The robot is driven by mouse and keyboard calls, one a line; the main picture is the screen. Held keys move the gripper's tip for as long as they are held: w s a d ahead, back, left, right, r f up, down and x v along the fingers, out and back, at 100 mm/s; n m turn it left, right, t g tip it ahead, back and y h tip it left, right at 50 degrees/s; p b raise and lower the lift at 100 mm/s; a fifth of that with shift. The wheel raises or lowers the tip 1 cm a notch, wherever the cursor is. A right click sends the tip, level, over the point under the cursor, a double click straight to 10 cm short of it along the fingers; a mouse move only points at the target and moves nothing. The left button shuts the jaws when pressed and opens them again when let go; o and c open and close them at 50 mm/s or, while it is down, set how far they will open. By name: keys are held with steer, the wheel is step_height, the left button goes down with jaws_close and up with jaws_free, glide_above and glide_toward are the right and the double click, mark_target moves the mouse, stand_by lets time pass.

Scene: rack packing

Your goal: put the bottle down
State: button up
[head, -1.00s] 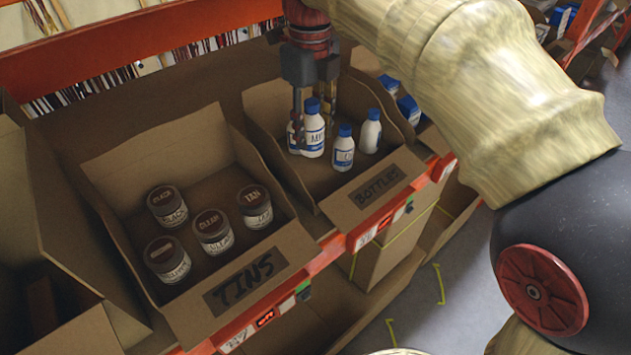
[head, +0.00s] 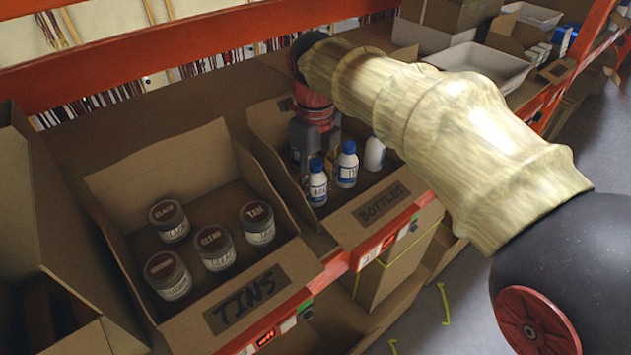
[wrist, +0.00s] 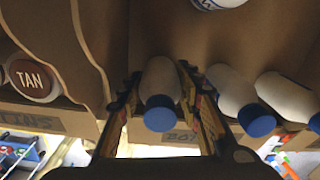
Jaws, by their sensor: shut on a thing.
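My gripper (head: 316,152) is in the bottles box (head: 373,210) at its left side. In the wrist view my gripper (wrist: 160,100) is shut around a white bottle with a blue cap (wrist: 160,85). This looks like the left, front bottle (head: 318,187) in the head view, upright. Whether its base touches the box floor cannot be told. Two more white bottles stand to its right, a middle one (head: 347,168) and a right one (head: 374,154) partly behind my arm. They also show in the wrist view (wrist: 228,88) (wrist: 285,97), apart from the fingers.
The tins box (head: 290,262) stands to the left with several tins, one marked TAN (head: 257,222). A cardboard wall separates the boxes. A white round thing (wrist: 218,3) is cut off at the wrist view's top. An orange shelf edge (head: 335,268) runs along the front.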

steer(key=shift+f, duration=0.15)
steer(key=o, duration=1)
steer(key=shift+c, duration=0.2)
